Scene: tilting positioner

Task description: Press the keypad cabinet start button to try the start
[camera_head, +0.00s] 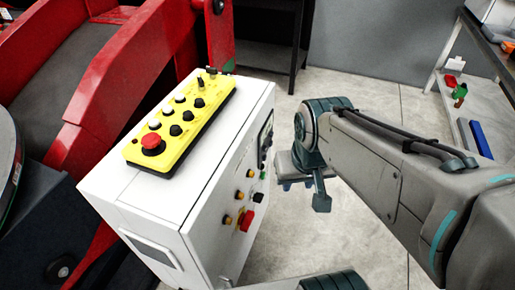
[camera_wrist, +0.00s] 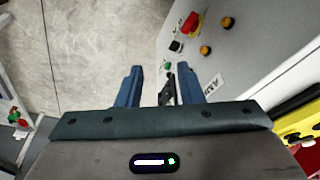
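The white keypad cabinet (camera_head: 148,200) stands left of my arm, its side panel facing my gripper. On that panel are a small green button (camera_head: 263,174), a red switch (camera_head: 246,220), several orange-yellow buttons and a dark display (camera_head: 265,136). No start label is readable. My gripper (camera_head: 286,184) is beside the panel, apparently just off it, near the green button. In the wrist view the gripper (camera_wrist: 160,82) has its two blue fingers apart. The green button (camera_wrist: 168,66) and a black part (camera_wrist: 171,90) show between them. Whether anything touches cannot be told.
A yellow control box (camera_head: 183,125) with a red mushroom button lies on the cabinet top. Red machine frames (camera_head: 115,85) rise behind it at left. A shelf table (camera_head: 475,100) with small items is at right. Bare floor lies between.

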